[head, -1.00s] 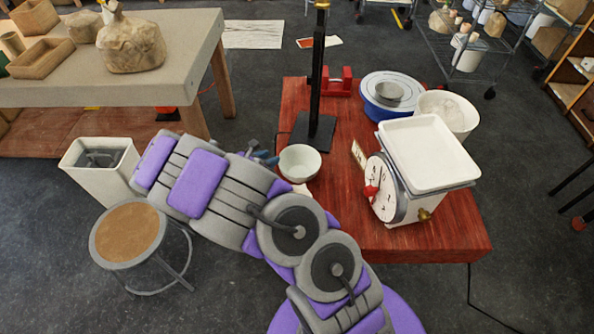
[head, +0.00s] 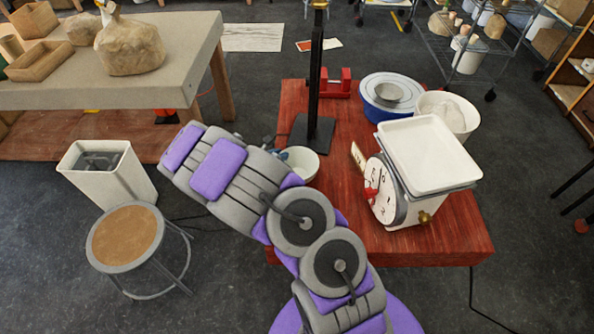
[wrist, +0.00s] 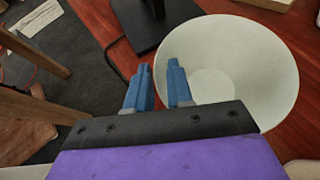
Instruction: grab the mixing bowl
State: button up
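The pale mixing bowl (head: 306,163) stands upright on the red wooden table, its left part hidden behind my arm in the head view. In the wrist view the bowl (wrist: 255,65) looks empty and fills the upper right. My gripper (wrist: 161,78) has two blue fingers, apart with nothing held between them. In that view the bowl's left rim runs between the fingers: the right finger overlaps the inside, the left one lies outside. I cannot tell how far above the rim they are. In the head view the fingertips are mostly hidden by my arm.
A black stand (head: 314,130) rises just behind the bowl. A scale with a white tray (head: 428,153) is to the right on the red table (head: 370,240). A stool (head: 125,237), a white bin (head: 105,175) and a workbench (head: 190,60) are left.

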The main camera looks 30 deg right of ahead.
jog(key=shift+d, duration=0.1)
jog(key=c, duration=0.3)
grip_shut()
